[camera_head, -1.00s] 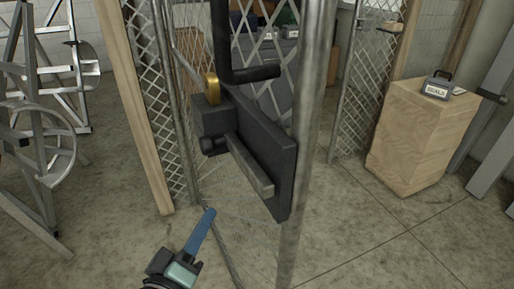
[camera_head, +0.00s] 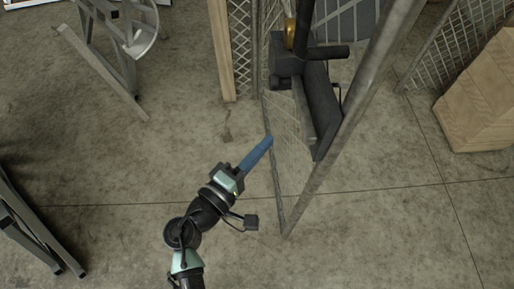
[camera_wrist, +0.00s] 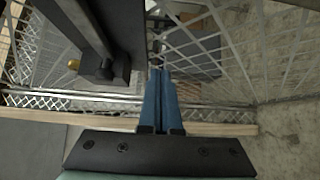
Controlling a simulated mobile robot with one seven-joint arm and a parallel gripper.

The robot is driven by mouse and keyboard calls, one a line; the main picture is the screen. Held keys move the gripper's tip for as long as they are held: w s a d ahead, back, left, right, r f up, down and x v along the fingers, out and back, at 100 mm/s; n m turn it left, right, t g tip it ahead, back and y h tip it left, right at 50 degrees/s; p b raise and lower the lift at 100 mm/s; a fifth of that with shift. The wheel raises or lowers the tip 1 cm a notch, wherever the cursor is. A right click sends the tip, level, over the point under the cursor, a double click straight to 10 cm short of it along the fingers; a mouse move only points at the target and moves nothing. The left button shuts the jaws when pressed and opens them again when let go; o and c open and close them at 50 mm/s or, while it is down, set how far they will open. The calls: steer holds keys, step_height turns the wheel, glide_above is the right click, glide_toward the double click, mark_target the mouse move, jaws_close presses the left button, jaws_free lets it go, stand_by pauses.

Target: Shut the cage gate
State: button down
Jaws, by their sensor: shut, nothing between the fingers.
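The cage gate stands open, a mesh panel in a round metal frame (camera_head: 312,185) that reaches toward me in the head view. Its black latch box and handle (camera_head: 320,110) sit on the gate, with a brass-coloured padlock (camera_head: 289,33) near them. My gripper (camera_head: 268,141) is shut and empty, its blue fingers just left of the gate's lower mesh. I cannot tell whether they touch it. In the wrist view the shut fingers (camera_wrist: 158,75) point at the mesh (camera_wrist: 215,55), with the black latch part (camera_wrist: 110,30) at the upper left.
A wooden post (camera_head: 220,50) and fixed mesh stand behind the gate. A wooden box (camera_head: 485,100) is at the right. Metal frames (camera_head: 105,60) stand at the left. The concrete floor around my arm is clear.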

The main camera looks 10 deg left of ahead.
steer(key=w+d+p, duration=0.1)
steer(key=w+d, duration=0.4)
steer(key=w, duration=0.1)
steer(key=shift+d, duration=0.4)
